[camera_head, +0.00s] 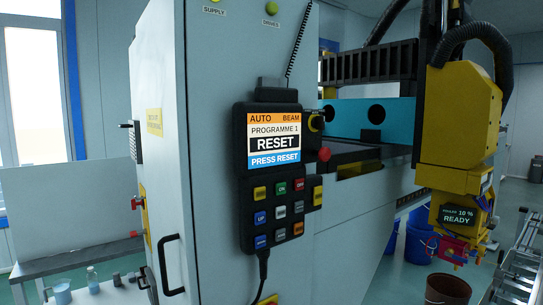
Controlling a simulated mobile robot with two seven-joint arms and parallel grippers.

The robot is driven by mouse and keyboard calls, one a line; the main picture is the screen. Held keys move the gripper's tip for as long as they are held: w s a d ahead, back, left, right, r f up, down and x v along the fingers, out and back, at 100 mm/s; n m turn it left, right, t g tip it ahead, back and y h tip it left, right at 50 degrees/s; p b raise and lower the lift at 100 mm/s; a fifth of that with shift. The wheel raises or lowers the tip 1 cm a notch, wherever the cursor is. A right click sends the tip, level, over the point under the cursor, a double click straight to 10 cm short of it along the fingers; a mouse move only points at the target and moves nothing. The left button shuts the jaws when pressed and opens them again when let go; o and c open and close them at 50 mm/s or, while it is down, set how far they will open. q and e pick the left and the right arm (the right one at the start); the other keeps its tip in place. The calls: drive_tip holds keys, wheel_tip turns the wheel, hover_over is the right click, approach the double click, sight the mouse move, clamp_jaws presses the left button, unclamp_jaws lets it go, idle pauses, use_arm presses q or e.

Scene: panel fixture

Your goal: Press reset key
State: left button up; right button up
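A black control pendant (244,185) hangs upright on the front of a grey cabinet. Its lit screen (273,142) reads AUTO, BEAM, PROGRAMME 1, RESET and PRESS RESET. Below the screen are rows of coloured keys: a green ON key (281,188), a red key (299,185), a blue UP key (261,218), an orange key (298,229), a lower blue key (261,241) and several others. Most key labels are too small to read, so I cannot tell which is the reset key. Neither of my grippers is in view.
The grey cabinet (210,110) has a black handle (171,265) left of the pendant. A red knob (324,154) protrudes right of the screen. A yellow machine head (460,120) hangs at the right, its display reading READY. A low table (70,262) stands at the left.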

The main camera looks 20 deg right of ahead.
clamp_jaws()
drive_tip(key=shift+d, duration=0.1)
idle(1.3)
